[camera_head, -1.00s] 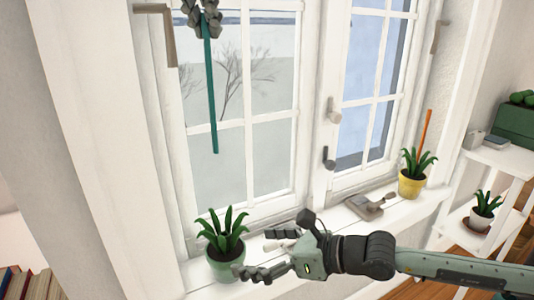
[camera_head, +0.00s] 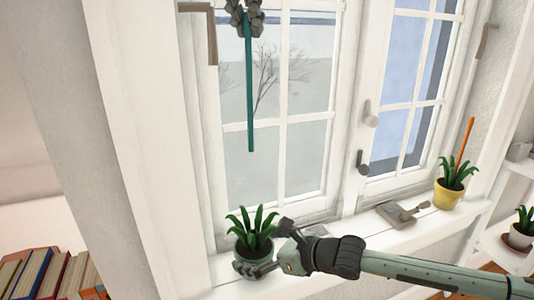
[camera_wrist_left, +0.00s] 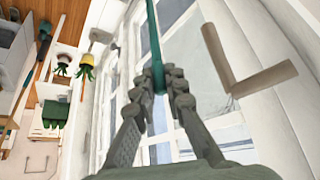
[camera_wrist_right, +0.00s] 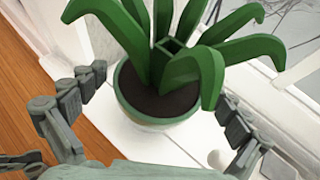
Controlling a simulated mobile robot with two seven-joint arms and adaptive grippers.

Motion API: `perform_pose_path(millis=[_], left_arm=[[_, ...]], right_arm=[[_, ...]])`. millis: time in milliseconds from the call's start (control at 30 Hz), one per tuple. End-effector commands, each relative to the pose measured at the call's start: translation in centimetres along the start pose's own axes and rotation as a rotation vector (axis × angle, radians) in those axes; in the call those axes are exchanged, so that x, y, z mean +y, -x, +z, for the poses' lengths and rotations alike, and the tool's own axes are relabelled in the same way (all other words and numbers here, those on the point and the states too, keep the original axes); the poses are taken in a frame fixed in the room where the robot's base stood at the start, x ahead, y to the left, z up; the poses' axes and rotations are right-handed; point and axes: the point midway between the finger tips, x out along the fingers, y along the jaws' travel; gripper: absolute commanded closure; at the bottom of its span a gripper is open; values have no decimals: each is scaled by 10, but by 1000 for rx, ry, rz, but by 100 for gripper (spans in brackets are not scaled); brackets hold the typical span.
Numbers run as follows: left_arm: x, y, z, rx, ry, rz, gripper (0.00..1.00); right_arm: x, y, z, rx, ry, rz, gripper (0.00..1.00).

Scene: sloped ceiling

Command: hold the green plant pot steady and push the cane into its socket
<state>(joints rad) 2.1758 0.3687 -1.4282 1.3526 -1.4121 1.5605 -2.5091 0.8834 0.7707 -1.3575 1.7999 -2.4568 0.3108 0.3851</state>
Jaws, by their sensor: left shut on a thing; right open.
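The green pot (camera_head: 240,258) with a leafy plant stands upright on the window sill. My right gripper (camera_head: 266,248) is open, its fingers on either side of the pot; in the right wrist view the pot (camera_wrist_right: 150,118) sits between the spread fingers (camera_wrist_right: 160,95), without clear contact. A square green socket (camera_wrist_right: 168,46) rises among the leaves there. My left gripper (camera_head: 245,18) is shut on the upper end of the teal cane (camera_head: 250,95), which hangs nearly upright. Its lower tip is well above the plant. The left wrist view shows the cane (camera_wrist_left: 154,40) between the fingers (camera_wrist_left: 165,82).
A yellow pot (camera_head: 449,194) with a plant and an orange cane stands farther right on the sill. A grey tool on a block (camera_head: 402,213) lies between the pots. The window, with its handles (camera_head: 370,115), is close behind. Books (camera_head: 55,275) are at lower left.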

Motion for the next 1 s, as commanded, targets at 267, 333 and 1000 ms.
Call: perform_pose_path(millis=[267, 333, 1000], left_arm=[[0, 0, 0, 0, 0, 0, 100], [0, 0, 0, 0, 0, 0, 100], [0, 0, 0, 0, 0, 0, 100]], right_arm=[[0, -4, 0, 1, 0, 0, 0], [0, -4, 0, 1, 0, 0, 0], [0, -4, -1, 1, 0, 0, 75]])
